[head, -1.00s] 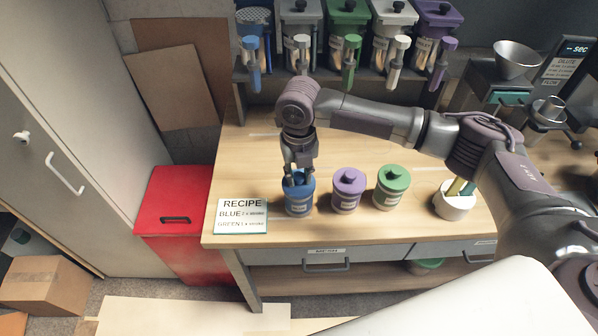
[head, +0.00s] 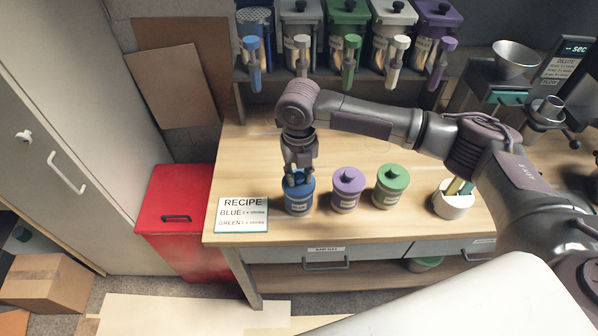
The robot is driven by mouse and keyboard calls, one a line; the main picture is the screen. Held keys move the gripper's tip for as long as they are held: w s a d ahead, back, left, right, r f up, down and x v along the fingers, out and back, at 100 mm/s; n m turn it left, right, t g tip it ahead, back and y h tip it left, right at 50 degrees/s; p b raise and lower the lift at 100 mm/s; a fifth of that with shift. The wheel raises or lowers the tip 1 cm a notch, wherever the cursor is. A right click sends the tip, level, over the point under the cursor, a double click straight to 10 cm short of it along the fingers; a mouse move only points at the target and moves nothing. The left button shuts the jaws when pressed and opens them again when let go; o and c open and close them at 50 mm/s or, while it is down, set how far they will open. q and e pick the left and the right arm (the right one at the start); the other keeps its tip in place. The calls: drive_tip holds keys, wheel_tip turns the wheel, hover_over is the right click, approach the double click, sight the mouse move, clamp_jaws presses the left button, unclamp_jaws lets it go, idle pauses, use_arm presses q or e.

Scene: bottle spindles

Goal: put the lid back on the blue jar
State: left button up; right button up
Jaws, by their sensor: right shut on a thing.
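The blue jar (head: 299,204) stands upright on the wooden table near its front edge, just right of the recipe card. Its blue lid (head: 291,184) is at the jar's top, partly hidden by my right gripper. My right gripper (head: 299,178) points down over the jar and is shut on the lid. Whether the lid is fully seated on the rim cannot be told. My left gripper is not in view.
A purple jar (head: 347,193) and a green jar (head: 390,188) stand close on the right, both lidded. A white pot (head: 453,202) with tools is farther right. The recipe card (head: 242,214) is at left. Dispensers (head: 348,30) line the back.

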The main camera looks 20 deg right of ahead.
idle(0.4)
drive_tip(key=o, duration=1.5)
drive_tip(key=shift+c, duration=0.2)
drive_tip(key=shift+r, duration=0.15)
wheel_tip(320, 180, up, 5)
drive_tip(key=p, duration=0.5)
drive_tip(key=shift+r+p, duration=0.9)
drive_tip(key=shift+p, duration=0.05)
